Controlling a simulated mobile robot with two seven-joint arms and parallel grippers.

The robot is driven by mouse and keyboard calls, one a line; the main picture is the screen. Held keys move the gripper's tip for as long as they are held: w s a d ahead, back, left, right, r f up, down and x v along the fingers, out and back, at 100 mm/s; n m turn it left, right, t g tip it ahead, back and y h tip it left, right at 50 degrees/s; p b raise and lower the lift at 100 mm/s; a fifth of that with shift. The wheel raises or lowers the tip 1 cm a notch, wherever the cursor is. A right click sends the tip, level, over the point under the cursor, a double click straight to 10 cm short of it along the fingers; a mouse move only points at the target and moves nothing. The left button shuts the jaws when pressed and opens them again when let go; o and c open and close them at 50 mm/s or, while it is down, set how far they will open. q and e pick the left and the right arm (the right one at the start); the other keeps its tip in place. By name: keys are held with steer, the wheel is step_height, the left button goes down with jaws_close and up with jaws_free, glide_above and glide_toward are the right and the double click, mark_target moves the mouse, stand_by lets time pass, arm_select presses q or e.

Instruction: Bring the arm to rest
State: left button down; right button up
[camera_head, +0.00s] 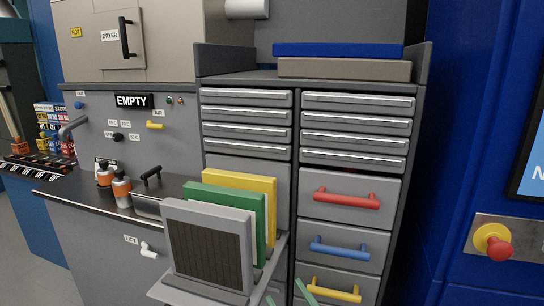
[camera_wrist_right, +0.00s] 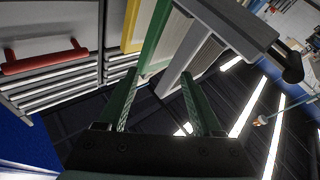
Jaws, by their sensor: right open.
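My right gripper (camera_head: 286,291) shows only as two green fingertips at the bottom edge of the head view, in front of the drawer cabinet. In the right wrist view the gripper (camera_wrist_right: 159,82) has its two green fingers well apart, with nothing seen held between them. A grey framed filter panel (camera_head: 208,250), a green panel (camera_head: 228,195) and a yellow panel (camera_head: 245,182) stand upright in a row, just left of the fingertips. In the wrist view the green panel (camera_wrist_right: 153,38) and the yellow panel (camera_wrist_right: 132,28) lie beyond the fingers. My left gripper is not in view.
The drawer cabinet (camera_head: 294,185) has red (camera_head: 346,198), blue (camera_head: 338,248) and yellow (camera_head: 333,289) handles sticking out. A grey dryer console (camera_head: 150,110) stands left, with orange-and-black bottles (camera_head: 121,190) on its ledge. A red stop button (camera_head: 498,248) is at right.

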steer(key=s+d+f+m+g+h, duration=0.2)
steer(key=s+d+f+g+h, duration=0.1)
steer(key=s+f, duration=0.4)
steer(key=s+d+f+m+g+h, duration=0.2)
steer(key=s+d+f, duration=0.4)
steer(key=f, duration=0.6)
steer(key=s+d+f+m+g+h+p, duration=0.1)
steer(key=s+d+f+m+g+h, duration=0.2)
steer(key=s+f, duration=0.5)
steer(key=shift+d+f+g+h, duration=0.3)
steer(key=shift+d+f+g, duration=0.4)
steer(key=shift+f+g, duration=0.1)
steer(key=shift+s+a, duration=0.1)
